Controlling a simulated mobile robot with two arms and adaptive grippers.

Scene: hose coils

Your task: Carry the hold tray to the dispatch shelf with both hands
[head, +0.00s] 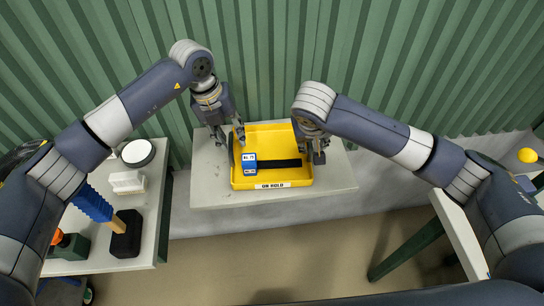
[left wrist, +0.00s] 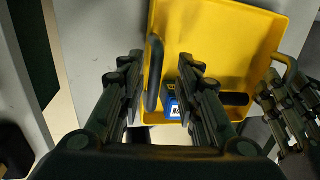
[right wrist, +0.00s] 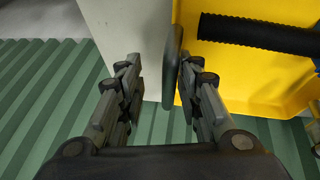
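The yellow hold tray (head: 265,133), with a front label that seems to read "ON HOLD", sits on a light grey table (head: 210,180). In it lie a black hose (head: 280,163) and a blue labelled block (head: 250,168). My left gripper (head: 229,136) is open at the tray's left end; in the left wrist view the dark handle (left wrist: 154,72) stands between its fingers, apart from both. My right gripper (head: 310,150) is open at the right end; in the right wrist view the other handle (right wrist: 172,70) lies between its fingers, close to the right-hand one. I cannot identify the dispatch shelf.
A side table (head: 145,225) at the left holds a white round item (head: 138,152), white blocks (head: 127,182), a blue brush-like item (head: 92,204) and a black block (head: 126,235). Another white-topped table (head: 455,225) stands at the right. Green corrugated wall (head: 270,60) rises behind. Floor in front is clear.

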